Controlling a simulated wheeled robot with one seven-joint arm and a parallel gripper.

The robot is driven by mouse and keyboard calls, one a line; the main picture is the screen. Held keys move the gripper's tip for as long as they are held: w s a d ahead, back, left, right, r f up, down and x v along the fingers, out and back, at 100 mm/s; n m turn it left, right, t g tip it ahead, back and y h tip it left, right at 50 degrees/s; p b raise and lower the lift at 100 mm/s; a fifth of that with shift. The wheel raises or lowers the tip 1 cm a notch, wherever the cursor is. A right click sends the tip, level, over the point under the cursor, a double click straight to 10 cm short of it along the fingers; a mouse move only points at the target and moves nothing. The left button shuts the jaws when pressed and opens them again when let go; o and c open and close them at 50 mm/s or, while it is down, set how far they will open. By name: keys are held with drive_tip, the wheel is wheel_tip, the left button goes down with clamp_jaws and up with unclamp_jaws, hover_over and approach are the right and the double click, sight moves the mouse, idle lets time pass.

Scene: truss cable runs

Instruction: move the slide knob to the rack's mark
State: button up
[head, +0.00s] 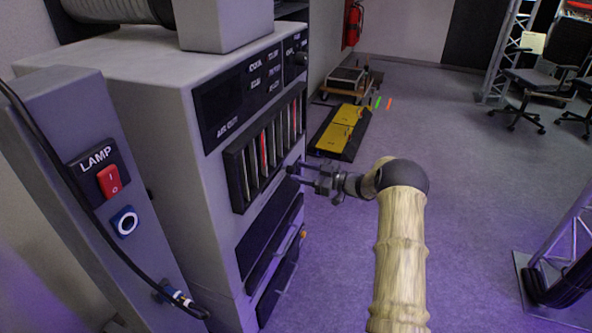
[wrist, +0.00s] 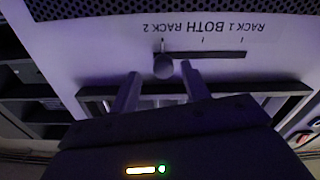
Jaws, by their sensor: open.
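The slide knob (wrist: 163,66) is a small round grey knob in the wrist view. It sits at the left end of a dark straight slot (wrist: 215,55), under the RACK 2 label (wrist: 161,28). The labels appear upside down, with BOTH (wrist: 206,27) in the middle and RACK 1 (wrist: 258,27) on the right. My gripper (wrist: 160,72) is open, its fingertips on either side of the knob in the picture, the right one closer; contact cannot be told. In the head view my gripper (head: 291,173) is at the grey cabinet's front face; the knob cannot be made out there.
The grey cabinet (head: 150,110) has upright slots (head: 265,150) and dark lower openings (head: 270,240). A side post carries a red LAMP switch (head: 109,181) and a cable. A yellow ramp (head: 340,132) lies on the floor beyond.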

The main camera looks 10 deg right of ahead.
drive_tip(key=p+v, duration=0.1)
drive_tip(key=v, duration=1.3)
drive_tip(key=shift+d, duration=0.25)
drive_tip(key=shift+r, duration=0.1)
drive_tip(key=w+a+r+m+t+h, duration=0.3)
drive_tip(key=a+r+m+h, duration=0.45)
drive_tip(key=h, duration=0.45)
drive_tip(key=s+a+f+m+g+h, duration=0.15)
drive_tip(key=s+a+g, duration=0.25)
drive_tip(key=s, duration=0.7)
drive_tip(key=s+a+f+m+g, duration=0.1)
drive_tip(key=s+a+m+g, duration=0.15)
drive_tip(key=s, duration=0.85)
drive_tip(key=s+a+f+m+g+h, duration=0.15)
drive_tip(key=s+a+g, duration=0.3)
drive_tip(key=s, duration=0.65)
drive_tip(key=w+p+v, duration=0.3)
drive_tip(key=p+v, duration=0.9)
drive_tip(key=p, duration=0.1)
drive_tip(key=w+d+r+p+v, duration=0.1)
drive_tip(key=w+p+v, duration=0.1)
drive_tip(key=p+v, duration=1.1)
drive_tip(key=shift+w+r, duration=0.15)
drive_tip(key=shift+r, duration=0.35)
